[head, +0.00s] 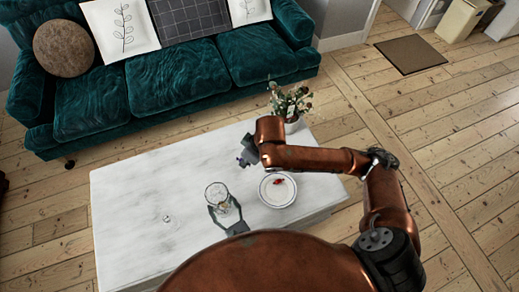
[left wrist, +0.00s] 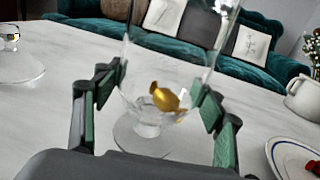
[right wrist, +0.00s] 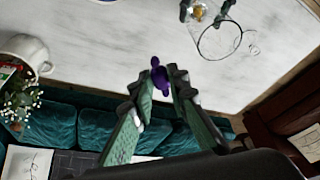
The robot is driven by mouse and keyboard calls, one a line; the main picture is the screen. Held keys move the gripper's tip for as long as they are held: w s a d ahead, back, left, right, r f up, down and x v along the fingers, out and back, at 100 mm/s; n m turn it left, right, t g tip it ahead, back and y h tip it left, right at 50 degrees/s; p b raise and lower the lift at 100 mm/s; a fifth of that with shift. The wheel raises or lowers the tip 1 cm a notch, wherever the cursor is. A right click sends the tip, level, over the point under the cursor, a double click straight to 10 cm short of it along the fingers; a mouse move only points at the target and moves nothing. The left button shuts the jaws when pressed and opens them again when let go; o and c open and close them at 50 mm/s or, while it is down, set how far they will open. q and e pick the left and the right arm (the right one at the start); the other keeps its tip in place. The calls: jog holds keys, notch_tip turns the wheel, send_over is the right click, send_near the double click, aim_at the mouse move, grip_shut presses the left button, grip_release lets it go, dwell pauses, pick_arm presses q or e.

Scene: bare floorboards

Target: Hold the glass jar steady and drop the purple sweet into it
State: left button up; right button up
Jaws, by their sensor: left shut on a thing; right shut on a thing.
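The clear glass jar (head: 216,190) stands upright on the white marble table. A gold wrapped sweet (left wrist: 166,98) lies inside it. My left gripper (head: 225,208) is shut on the jar, with one finger on each side of the bowl in the left wrist view (left wrist: 155,105). My right gripper (right wrist: 160,92) is shut on the purple sweet (right wrist: 160,76), held at its fingertips. The jar's open rim (right wrist: 219,40) shows beyond the sweet, apart from it. In the head view my right gripper (head: 248,156) is up and right of the jar; the purple sweet is hidden there.
A white plate (head: 266,199) with a red sweet (head: 278,182) lies right of the jar. A glass lid (left wrist: 20,70) rests on the table left of it. A potted plant (head: 291,101) stands at the table's far right corner. The table's left side (head: 130,200) is clear.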

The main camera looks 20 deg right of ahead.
jog(key=s+a+f+n+g+y, duration=0.25)
jog(key=a+f+n, duration=0.25)
jog(key=a+n, duration=0.55)
send_over(223, 187)
jog(key=s, duration=0.3)
jog(key=shift+g+h, duration=0.35)
jog(key=shift+h, duration=0.1)
jog(key=shift+w+f, duration=0.1)
jog(key=shift+f, duration=2.95)
jog(key=o, duration=0.8)
jog(key=shift+o, duration=0.2)
jog(key=v, duration=1.2)
